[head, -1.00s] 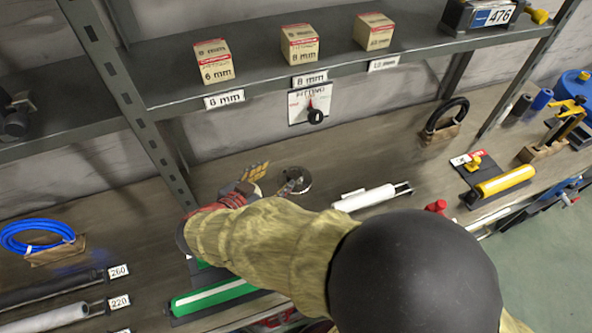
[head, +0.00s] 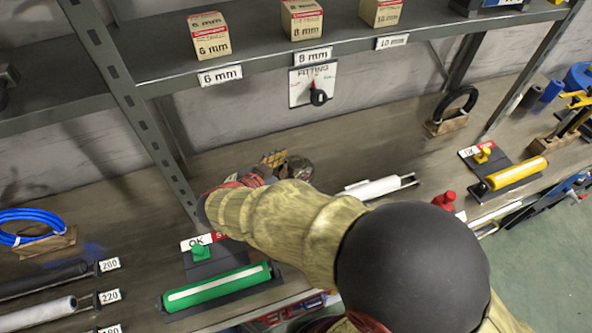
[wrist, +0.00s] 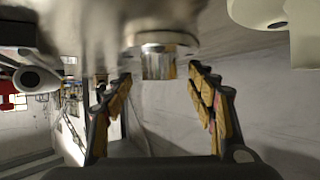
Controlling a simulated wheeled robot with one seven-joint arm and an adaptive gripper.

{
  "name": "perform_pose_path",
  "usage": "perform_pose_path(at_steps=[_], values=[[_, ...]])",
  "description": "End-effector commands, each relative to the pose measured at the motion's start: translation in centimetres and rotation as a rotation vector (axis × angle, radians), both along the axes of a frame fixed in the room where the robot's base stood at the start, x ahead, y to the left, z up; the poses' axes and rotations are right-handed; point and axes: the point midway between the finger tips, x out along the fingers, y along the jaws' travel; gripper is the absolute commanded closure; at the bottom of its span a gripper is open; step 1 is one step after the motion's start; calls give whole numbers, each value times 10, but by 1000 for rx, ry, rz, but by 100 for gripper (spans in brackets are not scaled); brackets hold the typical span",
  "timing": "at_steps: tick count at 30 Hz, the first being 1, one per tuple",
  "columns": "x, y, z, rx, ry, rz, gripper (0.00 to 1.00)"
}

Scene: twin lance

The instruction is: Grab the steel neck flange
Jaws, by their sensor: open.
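The steel neck flange (head: 299,169) stands on the bench in the head view, partly hidden by my gripper (head: 274,160), which is at its left side. In the wrist view the shiny round neck and collar of the flange (wrist: 158,62) lie ahead of the fingertips, about midway between them. My gripper (wrist: 160,80) is open, with tan padded fingers on both sides and nothing held. I cannot tell whether the fingertips reach past the neck.
A white cylinder on a holder (head: 376,187) lies right of the flange. A green roller (head: 218,288) lies in front at left. A shelf (head: 350,48) with small boxes hangs above the bench (head: 120,205), with a fitting dial (head: 316,88) below it.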

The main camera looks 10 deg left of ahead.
Motion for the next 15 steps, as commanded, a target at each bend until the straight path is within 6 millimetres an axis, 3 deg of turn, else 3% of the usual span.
perform_pose_path(at_steps=[3, 15], values=[[0, 0, 1, 0, 0, 1, 43], [0, 0, 1, 0, 0, 1, 66]])
